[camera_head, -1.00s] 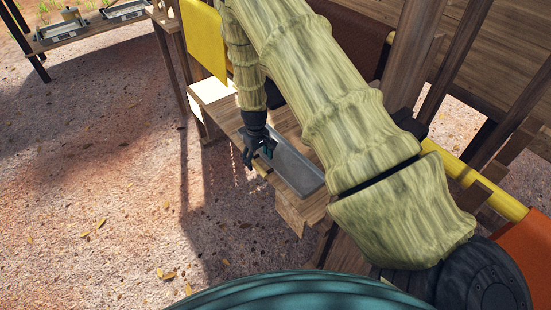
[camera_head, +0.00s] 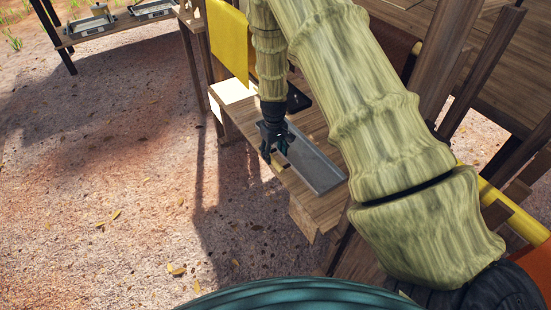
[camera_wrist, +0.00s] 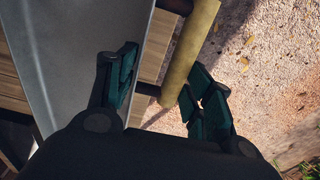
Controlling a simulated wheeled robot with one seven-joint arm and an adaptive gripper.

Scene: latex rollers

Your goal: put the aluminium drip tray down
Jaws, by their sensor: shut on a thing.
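The aluminium drip tray (camera_head: 318,165) is a long, shallow grey tray on or just above the wooden bench top; I cannot tell whether it touches. In the wrist view the tray (camera_wrist: 75,50) fills the left side. My gripper (camera_head: 276,148) is at the tray's left long side, pointing down, and is shut on the tray. In the wrist view the fingers of my gripper (camera_wrist: 163,64) stand apart, with one finger over the tray and the other outside its edge. The exact contact is hidden. My arm covers part of the bench behind the tray.
The wooden bench (camera_head: 312,203) has a narrow strip free in front of the tray. A yellow panel (camera_head: 228,45) hangs at its far left. A yellow rail (camera_wrist: 190,52) shows beside the tray. Another bench with trays (camera_head: 92,25) stands far left. The ground is open.

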